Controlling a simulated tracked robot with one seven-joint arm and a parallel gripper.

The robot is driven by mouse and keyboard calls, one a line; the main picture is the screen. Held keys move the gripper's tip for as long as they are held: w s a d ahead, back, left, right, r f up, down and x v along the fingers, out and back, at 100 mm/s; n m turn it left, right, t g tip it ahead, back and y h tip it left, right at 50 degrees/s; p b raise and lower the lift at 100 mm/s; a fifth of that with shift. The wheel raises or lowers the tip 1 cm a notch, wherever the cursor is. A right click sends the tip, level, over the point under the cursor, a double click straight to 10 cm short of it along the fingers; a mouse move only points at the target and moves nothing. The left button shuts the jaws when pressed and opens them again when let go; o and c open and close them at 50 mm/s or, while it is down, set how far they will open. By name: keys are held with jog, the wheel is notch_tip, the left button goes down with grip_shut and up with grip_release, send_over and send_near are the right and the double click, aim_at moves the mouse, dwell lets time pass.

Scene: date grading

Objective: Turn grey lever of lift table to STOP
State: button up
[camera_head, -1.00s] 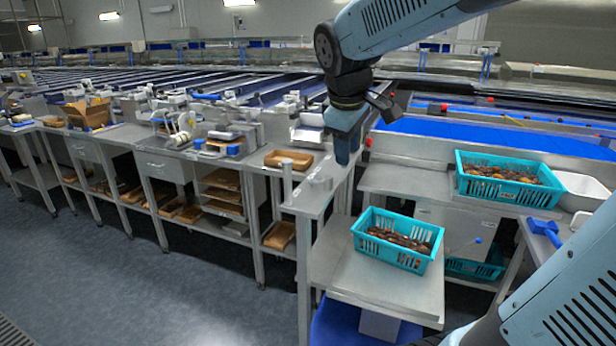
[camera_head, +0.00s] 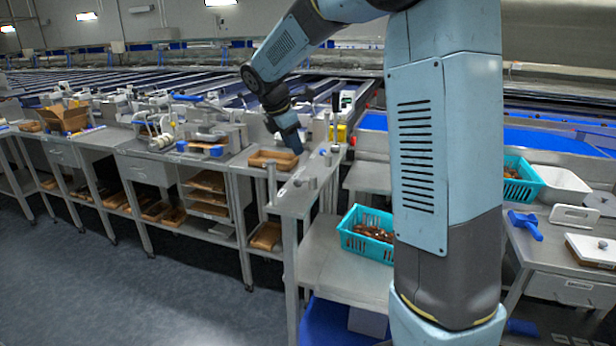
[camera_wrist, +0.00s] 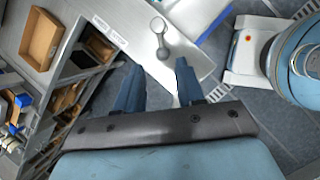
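In the wrist view a grey lever (camera_wrist: 161,38) with a round knob stands on a pale metal top, just beyond and between my fingertips. I see a gap between it and the fingers. Two small white labels (camera_wrist: 109,30) lie to its left, too small to read. My gripper (camera_wrist: 158,67) has its two dark blue fingers apart with nothing between them. In the head view my gripper (camera_head: 296,151) points down over the narrow metal top (camera_head: 292,204), which carries small grey fittings. I cannot tell the lever's set position.
A turquoise crate of dates (camera_head: 365,235) stands on a lower table right of the narrow top. A brown wooden tray (camera_head: 275,159) lies at the left, close to my gripper. My arm hides part of the right side. Open floor lies at the front left.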

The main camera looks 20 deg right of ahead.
aim_at(306, 180)
jog(key=x, duration=1.3)
jog(key=shift+d, duration=0.1)
jog(key=shift+c, duration=0.2)
